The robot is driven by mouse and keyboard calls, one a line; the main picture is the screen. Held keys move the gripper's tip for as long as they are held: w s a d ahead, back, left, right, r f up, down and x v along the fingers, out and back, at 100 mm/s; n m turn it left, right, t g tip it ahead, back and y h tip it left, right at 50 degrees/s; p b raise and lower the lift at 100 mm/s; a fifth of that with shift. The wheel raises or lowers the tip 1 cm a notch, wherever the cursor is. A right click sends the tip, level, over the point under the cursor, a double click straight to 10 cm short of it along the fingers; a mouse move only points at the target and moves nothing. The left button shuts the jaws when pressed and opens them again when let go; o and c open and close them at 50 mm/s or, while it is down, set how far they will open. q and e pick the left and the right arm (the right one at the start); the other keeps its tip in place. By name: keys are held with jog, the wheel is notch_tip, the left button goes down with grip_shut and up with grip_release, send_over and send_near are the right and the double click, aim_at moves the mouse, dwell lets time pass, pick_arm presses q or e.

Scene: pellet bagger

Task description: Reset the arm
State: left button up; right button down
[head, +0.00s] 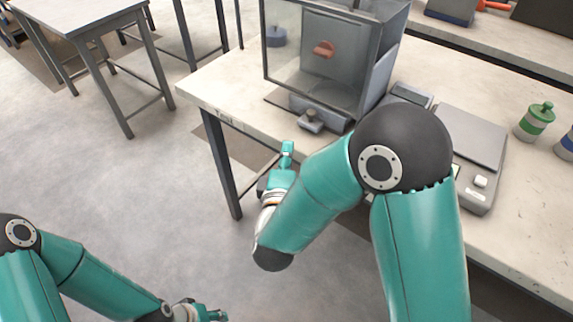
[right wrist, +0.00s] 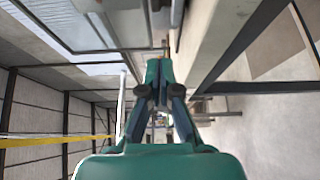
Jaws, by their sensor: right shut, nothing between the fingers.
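My right arm rises at the right of the head view, bends at a dark elbow in front of the bench, and its forearm comes down to the left. Its gripper (head: 287,150) points away from me at the bench's front edge, just short of the clear-walled machine. In the right wrist view the fingers (right wrist: 160,68) meet at their tips, shut and empty. My left gripper (head: 216,315) is low at the bottom edge over the floor, partly cut off, so its opening is unclear.
The bench (head: 230,92) carries the clear-walled machine (head: 328,48) with a knob (head: 311,120) at its front, a grey scale (head: 468,138) and a green-lidded jar (head: 535,121). A grey table (head: 75,12) stands at the far left. The floor (head: 90,170) at left is open.

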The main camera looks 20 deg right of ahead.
jog(key=s+f+m+g+y+p, duration=0.3)
jog(key=f+m+g, duration=0.1)
jog(key=f, duration=0.5)
jog(key=s+f+m+g+y+p, duration=0.2)
jog(key=f+m+g+y, duration=0.15)
jog(key=f, duration=0.45)
jog(key=s+f+m+g+y+p, duration=0.1)
jog(key=s+f+m+g, duration=0.1)
jog(key=s, duration=0.3)
jog(key=s+f+m+g+y+p, duration=0.1)
jog(key=s+f+m+g+y, duration=0.1)
jog(key=s, duration=0.4)
jog(key=s+a+f+m+g+y+p, duration=0.1)
jog(key=s+f+m+g, duration=0.3)
jog(key=s, duration=0.1)
jog(key=shift+s, duration=0.4)
jog(key=shift+g, duration=0.25)
